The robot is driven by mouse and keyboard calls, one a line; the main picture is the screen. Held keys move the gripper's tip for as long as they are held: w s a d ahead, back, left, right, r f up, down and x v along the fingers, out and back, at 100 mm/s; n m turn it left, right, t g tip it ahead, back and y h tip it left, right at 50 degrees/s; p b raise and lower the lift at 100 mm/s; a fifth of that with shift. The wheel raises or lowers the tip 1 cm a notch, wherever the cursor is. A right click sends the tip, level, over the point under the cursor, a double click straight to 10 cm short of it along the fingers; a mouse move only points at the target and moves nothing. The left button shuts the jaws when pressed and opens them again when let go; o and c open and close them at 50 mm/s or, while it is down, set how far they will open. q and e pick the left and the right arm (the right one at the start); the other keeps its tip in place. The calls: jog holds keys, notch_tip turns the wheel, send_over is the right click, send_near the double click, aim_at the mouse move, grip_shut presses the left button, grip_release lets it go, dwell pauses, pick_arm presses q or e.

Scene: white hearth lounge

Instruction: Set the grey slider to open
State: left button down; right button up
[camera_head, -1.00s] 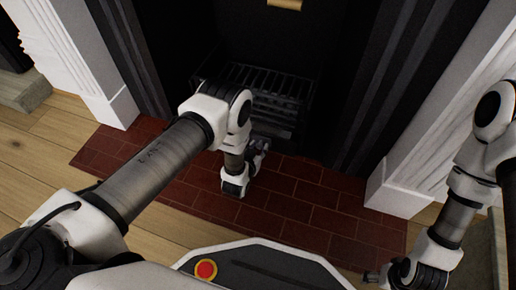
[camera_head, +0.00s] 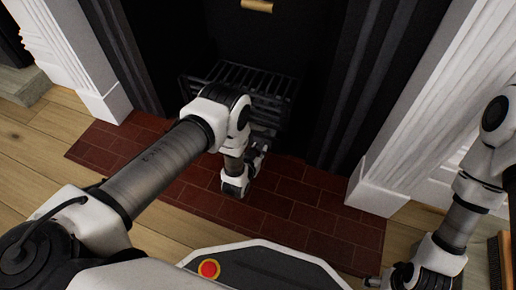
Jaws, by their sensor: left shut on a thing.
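My left arm reaches from the left to the foot of the black fire grate (camera_head: 240,78). Its gripper (camera_head: 258,152) is low in front of the grate, just above the brick hearth. The left gripper is shut on a small part there, which I take to be the grey slider; my wrist and fingers hide it, so its setting cannot be read. My right gripper (camera_head: 374,282) is at the bottom right, away from the fireplace. It is small and dark, and its jaws cannot be made out.
The red brick hearth (camera_head: 300,215) lies in front of the dark firebox. White fluted pillars (camera_head: 375,195) stand on both sides. A brass handle (camera_head: 257,5) shows at the top. Wooden floor (camera_head: 30,150) is clear at left. A brown, brush-like object (camera_head: 508,262) is at the right edge.

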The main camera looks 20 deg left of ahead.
pick_arm(q)
jog(key=c, duration=1)
grip_release()
jog(key=shift+d, duration=0.3)
jog(key=v, duration=1.2)
jog(key=shift+a, duration=0.1)
